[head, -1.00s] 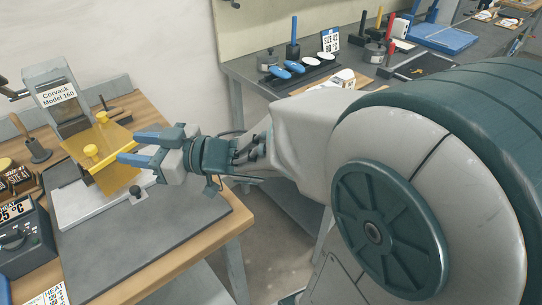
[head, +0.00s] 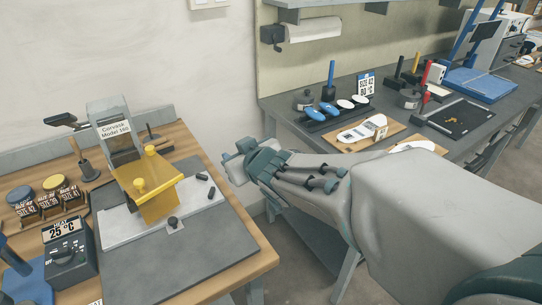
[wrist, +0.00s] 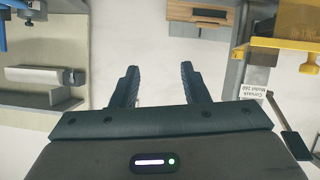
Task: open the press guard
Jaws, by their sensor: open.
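The press (head: 108,112), labelled Corvask Model 160, stands at the back of the left bench. Its yellow guard (head: 155,207) juts out toward me over the pale base plate, with two yellow knobs (head: 140,185) on it. I cannot tell how far the guard is raised. My gripper (head: 234,158) is right of the press, apart from the guard, near the wall. In the wrist view, my gripper (wrist: 158,72) has its fingers apart with nothing between them. The guard (wrist: 284,50) shows there at the upper right, beside the upside-down press label.
A heater box (head: 68,250) reading 25 °C and several stamps stand on the bench's left side. A small black knob (head: 173,222) sits before the guard. The grey mat (head: 175,262) is bare in front. The right bench (head: 285,108) holds blue insoles and tools behind my arm.

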